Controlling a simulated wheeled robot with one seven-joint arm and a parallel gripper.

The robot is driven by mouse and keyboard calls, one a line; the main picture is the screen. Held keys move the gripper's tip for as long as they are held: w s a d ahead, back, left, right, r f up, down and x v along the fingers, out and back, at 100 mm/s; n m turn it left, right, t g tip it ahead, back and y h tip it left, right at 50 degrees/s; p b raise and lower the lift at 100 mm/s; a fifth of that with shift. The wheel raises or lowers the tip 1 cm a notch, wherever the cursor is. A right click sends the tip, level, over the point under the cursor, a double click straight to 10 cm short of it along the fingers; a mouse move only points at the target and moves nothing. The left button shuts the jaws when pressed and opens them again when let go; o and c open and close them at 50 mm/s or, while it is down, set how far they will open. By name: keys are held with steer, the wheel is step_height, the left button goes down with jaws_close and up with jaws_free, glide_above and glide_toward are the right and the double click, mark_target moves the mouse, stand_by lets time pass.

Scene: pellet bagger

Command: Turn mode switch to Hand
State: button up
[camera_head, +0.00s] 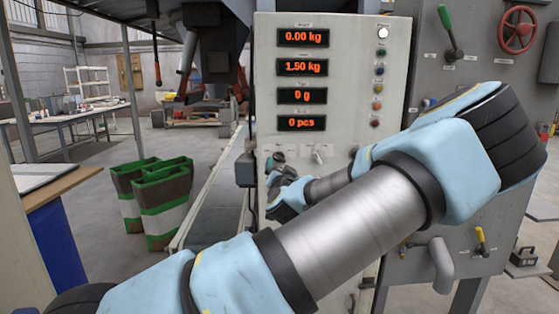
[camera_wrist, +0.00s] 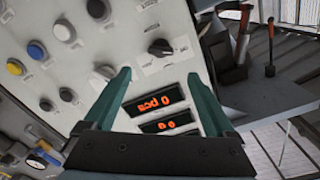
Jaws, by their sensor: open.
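The grey control panel (camera_head: 265,80) faces me and carries several switches below its red displays. A black rotary knob (camera_wrist: 160,47) with a label plate shows in the wrist view, just beyond my gripper (camera_wrist: 160,76). A grey switch (camera_wrist: 105,72) sits beside it, partly behind the left finger, and another black knob (camera_wrist: 97,8) is at the top edge. The labels are too small to read, so I cannot tell which is the mode switch. My gripper is open and empty, with the black knob apart from both fingers. In the head view my arm hides part of the lower panel.
Coloured push buttons (camera_head: 378,88) run down the panel's right side. A lever (camera_head: 450,35) and red handwheel (camera_head: 517,30) are on the cabinet to the right. Green-and-brown bags (camera_head: 163,200) stand on the floor at left, beside a conveyor (camera_head: 212,205).

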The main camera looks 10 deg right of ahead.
mark_target(280, 158)
steer(key=w+p, duration=0.1)
steer(key=w, duration=0.2)
steer(key=w+d+p, duration=0.1)
steer(key=w, duration=0.2)
steer(key=w+p, duration=0.1)
steer(key=w, duration=0.2)
steer(key=shift+d, duration=0.25)
steer(key=shift+c, duration=0.2)
steer(key=shift+s, duration=0.1)
steer(key=c, duration=1.3)
